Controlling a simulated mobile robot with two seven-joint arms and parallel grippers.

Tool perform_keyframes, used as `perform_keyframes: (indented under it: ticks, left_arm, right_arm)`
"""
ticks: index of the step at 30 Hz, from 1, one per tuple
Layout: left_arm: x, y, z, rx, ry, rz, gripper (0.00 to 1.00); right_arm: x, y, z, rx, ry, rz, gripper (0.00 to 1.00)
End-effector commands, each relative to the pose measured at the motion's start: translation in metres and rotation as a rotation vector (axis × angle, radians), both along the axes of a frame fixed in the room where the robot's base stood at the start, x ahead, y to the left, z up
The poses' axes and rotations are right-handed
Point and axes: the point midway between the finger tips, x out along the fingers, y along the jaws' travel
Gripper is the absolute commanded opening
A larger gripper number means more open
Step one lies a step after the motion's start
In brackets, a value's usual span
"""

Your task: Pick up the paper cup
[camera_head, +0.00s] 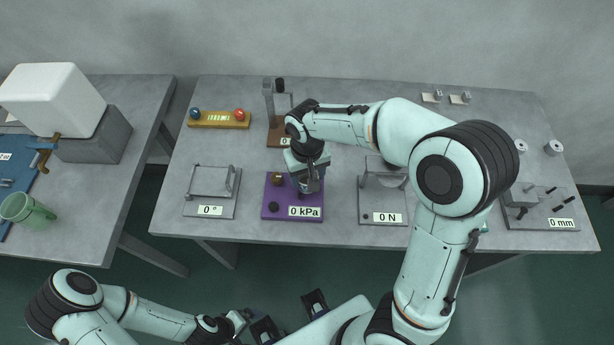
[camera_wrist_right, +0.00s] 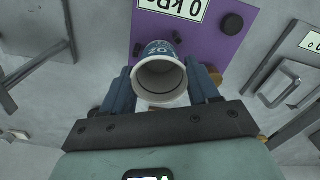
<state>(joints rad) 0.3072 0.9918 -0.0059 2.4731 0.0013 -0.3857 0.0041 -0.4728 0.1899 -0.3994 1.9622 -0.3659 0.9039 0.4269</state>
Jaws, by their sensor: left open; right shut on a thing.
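The paper cup (camera_wrist_right: 160,76) is white inside with a pale rim and a blue printed side. In the right wrist view it sits between the two blue fingers of my right gripper (camera_wrist_right: 162,88), which is shut on it, and its open mouth faces the camera. In the head view my right gripper (camera_head: 308,182) is over the purple 0 kPa base; the cup is hard to make out there. Whether the cup touches the base, I cannot tell. My left gripper (camera_head: 250,321) is open, low in the head view, in front of the table.
The purple base (camera_head: 272,204) has a dark knob. A 0 ° stand (camera_head: 211,202) is to its left and a 0 N stand (camera_head: 375,212) to its right. A 0 mm fixture (camera_head: 545,214) is at far right. A green mug (camera_head: 28,212) is on the left table.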

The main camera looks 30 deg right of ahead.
Motion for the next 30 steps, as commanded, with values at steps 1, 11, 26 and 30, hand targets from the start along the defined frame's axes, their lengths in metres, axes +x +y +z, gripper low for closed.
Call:
perform_keyframes:
  ticks: [1,11,26,30]
  left_arm:
    - [0.001,0.0,0.003,0.0,-0.001,-0.001,1.0]
    - [0.01,0.0,0.018,0.0,-0.011,-0.001,1.0]
    - [0.019,0.0,0.033,0.0,-0.021,0.0,1.0]
    - [0.019,0.0,0.033,0.0,-0.021,0.0,1.0]
  right_arm:
    - [0.001,0.0,0.011,0.002,-0.006,0.001,0.32]
    - [0.002,0.0,0.101,0.002,-0.011,-0.001,0.32]
    - [0.0,0.0,0.18,0.001,-0.002,0.0,0.32]
    - [0.001,0.0,0.181,-0.001,-0.001,-0.009,0.32]
